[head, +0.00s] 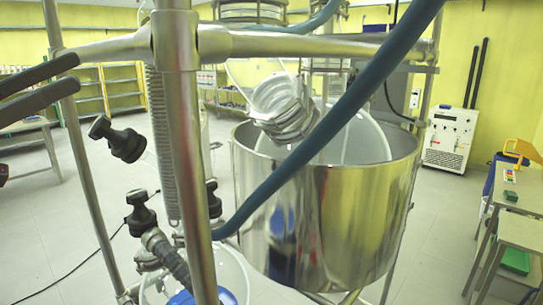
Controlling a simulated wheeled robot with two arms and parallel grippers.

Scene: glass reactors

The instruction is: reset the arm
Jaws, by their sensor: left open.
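My left gripper (77,74) comes in at the upper left edge in the head view. Its two dark fingers lie one above the other with a gap between them, open and empty. The fingertips overlap the thin left post of the reactor frame (180,150) in the picture; I cannot tell whether they touch it. The rest of the left arm is out of the picture. My right gripper is not in view.
A blue hose (335,115) crosses in front. Black knobs (125,138) stick out left. A white cabinet (450,137) and tables (520,235) stand right. Floor shows at left.

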